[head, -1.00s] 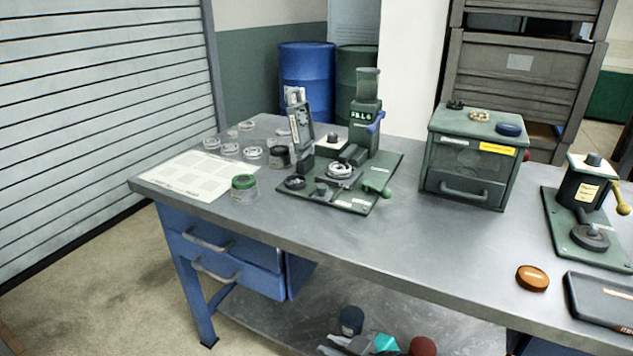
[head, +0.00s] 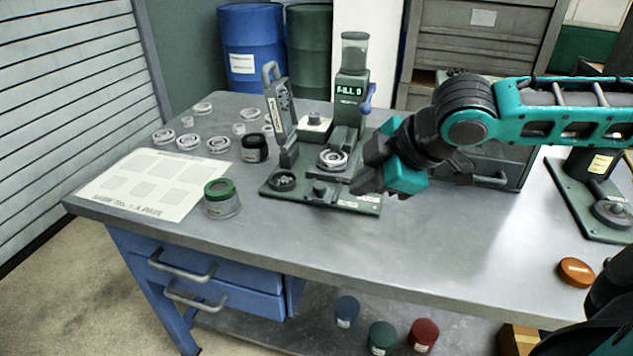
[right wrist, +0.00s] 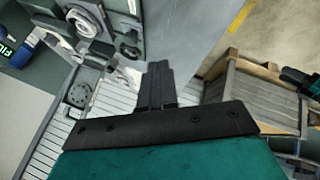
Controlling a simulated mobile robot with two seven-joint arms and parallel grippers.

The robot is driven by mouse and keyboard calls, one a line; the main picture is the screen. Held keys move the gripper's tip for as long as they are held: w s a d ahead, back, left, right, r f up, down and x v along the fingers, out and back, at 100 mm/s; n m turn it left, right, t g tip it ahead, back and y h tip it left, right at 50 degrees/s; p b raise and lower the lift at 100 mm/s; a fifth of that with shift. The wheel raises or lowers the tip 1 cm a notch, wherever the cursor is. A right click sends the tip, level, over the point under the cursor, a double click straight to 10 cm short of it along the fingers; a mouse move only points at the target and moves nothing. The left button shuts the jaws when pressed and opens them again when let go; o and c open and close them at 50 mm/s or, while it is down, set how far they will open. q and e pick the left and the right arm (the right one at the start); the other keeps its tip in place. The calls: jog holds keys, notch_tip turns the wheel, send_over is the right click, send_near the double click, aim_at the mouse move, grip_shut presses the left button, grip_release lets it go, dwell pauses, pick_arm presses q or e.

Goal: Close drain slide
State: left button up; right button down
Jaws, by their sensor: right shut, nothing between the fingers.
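The green ring grinder station (head: 365,205) stands on the workbench, with a tall column, a lit display (head: 350,91) and a blue lever (head: 367,98). A bearing ring (head: 332,159) sits on its front part. My right gripper (head: 364,184) is shut and empty at the right front side of the station. The drain slide cannot be told apart clearly; my gripper covers that side in the head view. In the right wrist view the shut fingers (right wrist: 158,84) point toward the station, whose ring (right wrist: 84,22) shows at upper left. I cannot tell whether the fingers touch it.
A green-lidded jar (head: 221,198), a printed sheet (head: 150,185) and several loose rings lie left of the station. A green drawer box (head: 505,160) stands behind my right arm. An orange disc (head: 576,272) lies at right.

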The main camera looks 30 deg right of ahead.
aim_at(321, 190)
jog(key=b+x, duration=0.2)
jog(key=x, duration=0.7)
jog(key=shift+f, duration=0.1)
jog(key=w, duration=0.1)
jog(key=w+d, duration=0.1)
jog(key=w, duration=0.1)
jog(key=shift+d+f, duration=0.1)
jog(key=shift+f, duration=0.1)
jog(key=shift+w+d, duration=0.2)
jog(key=shift+w, duration=0.2)
pick_arm(q)
jog(key=shift+w+d+f, duration=0.2)
jog(key=shift+d+f, duration=0.2)
pick_arm(e)
jog(key=shift+w, duration=0.1)
pick_arm(q)
jog(key=shift+s+a+f, duration=0.1)
jog(key=shift+s+f, duration=0.05)
